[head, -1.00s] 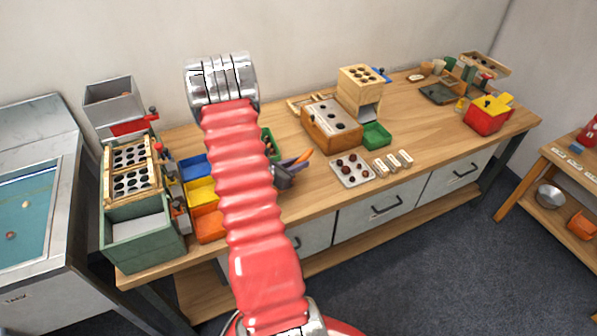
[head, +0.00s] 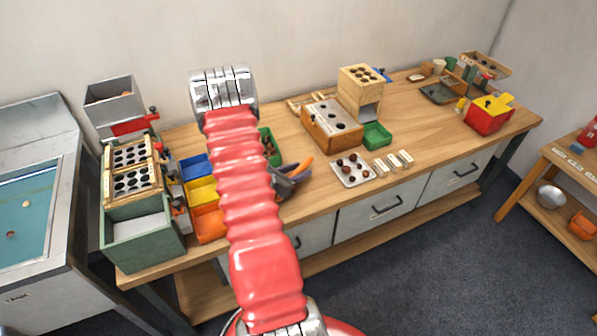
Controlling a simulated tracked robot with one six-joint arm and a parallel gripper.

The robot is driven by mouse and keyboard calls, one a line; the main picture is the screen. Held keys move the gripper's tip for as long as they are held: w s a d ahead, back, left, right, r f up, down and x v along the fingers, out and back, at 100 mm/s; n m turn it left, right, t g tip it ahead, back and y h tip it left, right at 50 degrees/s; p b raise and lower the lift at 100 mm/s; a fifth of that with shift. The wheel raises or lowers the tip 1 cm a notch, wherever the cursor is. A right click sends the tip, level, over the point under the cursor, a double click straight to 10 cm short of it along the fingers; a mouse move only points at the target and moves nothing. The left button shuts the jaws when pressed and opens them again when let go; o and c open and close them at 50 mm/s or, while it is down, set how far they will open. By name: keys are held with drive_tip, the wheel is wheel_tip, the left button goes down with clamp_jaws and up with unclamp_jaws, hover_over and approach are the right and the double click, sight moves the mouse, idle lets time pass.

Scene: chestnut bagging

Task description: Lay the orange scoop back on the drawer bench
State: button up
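The orange scoop (head: 304,166) shows as a short orange piece just right of my red arm, over the front part of the drawer bench (head: 310,205). My gripper (head: 288,176) is mostly hidden behind my arm. Only some dark grey and purple parts of it show, right beside the orange piece. The scoop moves along with it, so it appears shut on the scoop. The rest of the scoop is hidden. I cannot tell whether the scoop touches the bench top.
Yellow (head: 201,190), orange (head: 208,224) and blue (head: 195,167) bins stand left of my arm. A green tray (head: 275,147) is partly hidden behind it. A white tray (head: 342,178) with chestnuts lies to the right. Bare wood shows between my gripper and that tray.

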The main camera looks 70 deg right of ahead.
drive_tip(key=v, duration=1.2)
drive_tip(key=shift+r, duration=0.1)
idle(0.8)
drive_tip(key=shift+r, duration=0.1)
drive_tip(key=w+a+r+m+t+y, duration=0.1)
drive_tip(key=w+a+r+m+y, duration=0.25)
drive_tip(key=a+r+m, duration=0.75)
drive_tip(key=a+r+t+y, duration=0.3)
drive_tip(key=a+r, duration=0.2)
drive_tip(key=a, duration=0.7)
drive_tip(key=a+r+m+t+y, duration=0.1)
drive_tip(key=a+r+t+y, duration=0.2)
drive_tip(key=a, duration=0.9)
drive_tip(key=w+a+r+m+t+y, duration=0.1)
drive_tip(key=a+r+t+y, duration=0.2)
drive_tip(key=a+r, duration=0.5)
drive_tip(key=a+t, duration=0.1)
drive_tip(key=a, duration=0.3)
drive_tip(key=shift+r, duration=0.4)
